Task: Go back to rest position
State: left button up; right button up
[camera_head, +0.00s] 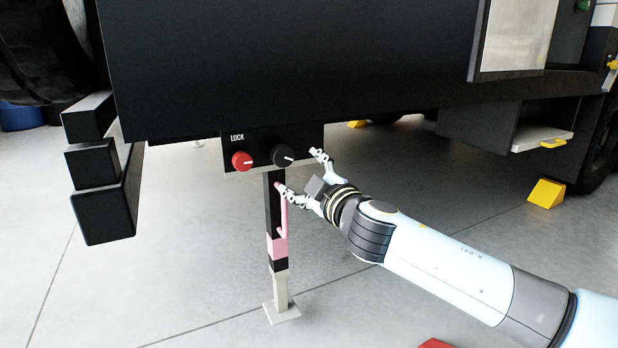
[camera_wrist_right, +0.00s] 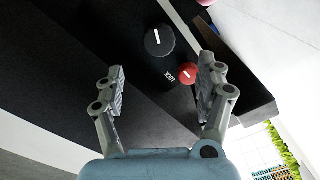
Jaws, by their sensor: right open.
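My right gripper (camera_head: 302,172) reaches in from the lower right in the head view. It is open and empty, its fingers spread close to the control panel (camera_head: 264,140) under the black chassis. The panel carries a red knob (camera_head: 242,161) beside the word LOCK and a black knob (camera_head: 283,155) with a white mark. In the right wrist view, the black knob (camera_wrist_right: 159,40) and the red knob (camera_wrist_right: 188,73) show beyond and between the open fingers (camera_wrist_right: 160,88). Contact with the panel cannot be told. My left gripper is not in view.
A support leg (camera_head: 278,250) with a pink band and pink handle stands below the panel on a foot plate. The black chassis (camera_head: 300,60) hangs over the arm. Black stepped blocks (camera_head: 103,200) stick out at left. A yellow wheel chock (camera_head: 546,193) is at right. Grey floor lies open.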

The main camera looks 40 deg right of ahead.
jog(key=shift+v, duration=0.85)
jog(key=shift+f, duration=0.1)
